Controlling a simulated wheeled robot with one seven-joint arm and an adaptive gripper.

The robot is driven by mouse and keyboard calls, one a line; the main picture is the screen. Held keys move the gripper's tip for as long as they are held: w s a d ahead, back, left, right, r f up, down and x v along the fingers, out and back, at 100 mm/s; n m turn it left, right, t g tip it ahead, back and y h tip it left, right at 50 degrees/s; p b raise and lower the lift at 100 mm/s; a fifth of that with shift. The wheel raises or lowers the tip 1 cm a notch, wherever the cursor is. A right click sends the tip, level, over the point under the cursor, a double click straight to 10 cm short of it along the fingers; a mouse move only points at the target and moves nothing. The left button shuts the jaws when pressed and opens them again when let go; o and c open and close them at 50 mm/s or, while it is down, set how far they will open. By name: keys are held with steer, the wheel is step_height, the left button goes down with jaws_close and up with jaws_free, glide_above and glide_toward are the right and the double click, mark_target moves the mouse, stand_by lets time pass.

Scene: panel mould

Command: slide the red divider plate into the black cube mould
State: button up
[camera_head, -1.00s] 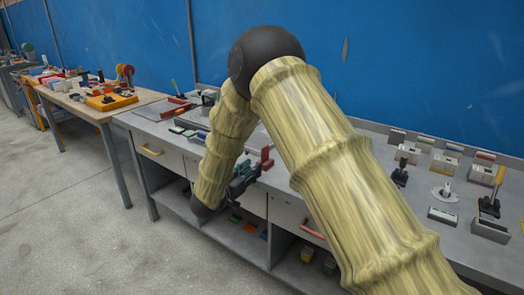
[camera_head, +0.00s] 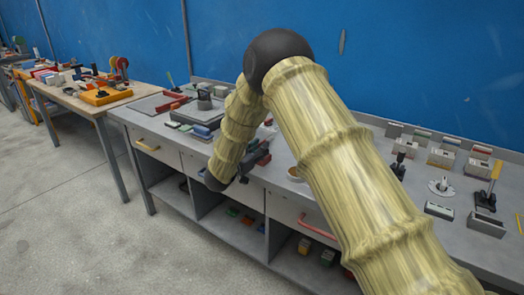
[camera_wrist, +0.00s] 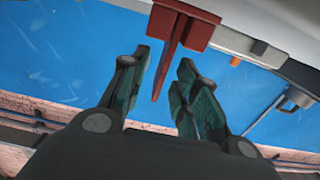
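My gripper (camera_wrist: 163,62) shows in the wrist view with its two dark green-grey fingers spread apart. A narrow red piece (camera_wrist: 166,58) stands between them, widening into a red block (camera_wrist: 187,26) beyond the fingertips. Blue shows on both sides of the piece, so the fingers do not look closed on it. I cannot tell whether this is the red divider plate. In the head view my gripper (camera_head: 254,160) is dark and partly hidden by my arm at the bench's front edge, with a little red beside it. I cannot make out the black cube mould for certain.
The grey workbench (camera_head: 455,245) holds several small grey boxes (camera_head: 440,157) and dark upright tools (camera_head: 399,165) at the right. A grey plate with a round fixture (camera_head: 204,97) lies at the left. A wooden table (camera_head: 68,100) stands farther left. The floor (camera_head: 60,215) in front is clear.

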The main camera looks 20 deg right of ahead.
steer(key=shift+x, duration=1.1)
jaws_close()
steer(key=shift+r, duration=0.1)
